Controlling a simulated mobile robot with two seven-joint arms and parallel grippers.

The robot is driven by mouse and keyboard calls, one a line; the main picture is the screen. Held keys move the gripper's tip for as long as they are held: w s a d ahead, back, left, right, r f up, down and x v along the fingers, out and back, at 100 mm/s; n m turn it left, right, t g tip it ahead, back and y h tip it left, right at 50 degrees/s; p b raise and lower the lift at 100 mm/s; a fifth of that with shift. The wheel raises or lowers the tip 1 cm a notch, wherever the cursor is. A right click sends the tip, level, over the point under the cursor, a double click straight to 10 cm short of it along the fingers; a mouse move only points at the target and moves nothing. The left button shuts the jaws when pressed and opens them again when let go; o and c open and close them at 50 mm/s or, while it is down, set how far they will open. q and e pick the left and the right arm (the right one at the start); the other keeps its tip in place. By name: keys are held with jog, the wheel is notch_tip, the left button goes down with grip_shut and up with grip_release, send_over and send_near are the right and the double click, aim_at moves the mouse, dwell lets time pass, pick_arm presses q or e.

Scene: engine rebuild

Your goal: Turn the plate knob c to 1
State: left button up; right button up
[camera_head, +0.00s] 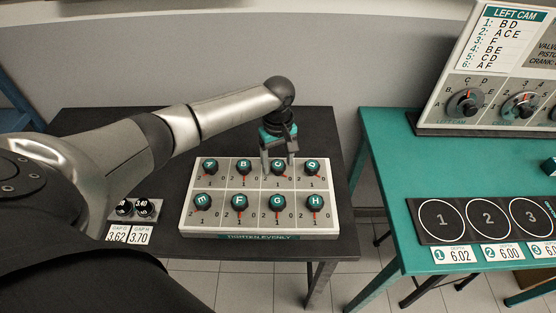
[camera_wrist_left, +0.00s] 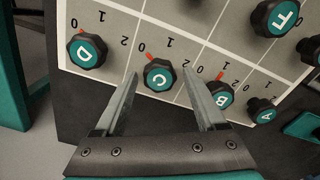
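The plate (camera_head: 188,222) is a pale panel with two rows of dark knobs with teal lettered caps, each with a 2-1-0 scale. Knob C (camera_head: 278,167) is in the far row, third from the left. In the left wrist view, knob C (camera_wrist_left: 158,76) lies between my fingertips, with a gap on each side. Its red mark appears to point to the 0 side of its 1; the exact angle is hard to tell. My left gripper (camera_head: 278,158) is open over knob C, pointing down; its fingers also show in the left wrist view (camera_wrist_left: 160,82). My right gripper is out of view.
Knob B (camera_head: 244,166) and knob D (camera_head: 312,166) stand close on either side of knob C; knob G (camera_head: 277,202) is in front. The dark table (camera_head: 335,245) holds the plate. A teal table (camera_head: 400,180) with a cam panel (camera_head: 455,125) stands to the right.

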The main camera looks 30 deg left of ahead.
pick_arm(q)
grip_shut()
dwell(0.3)
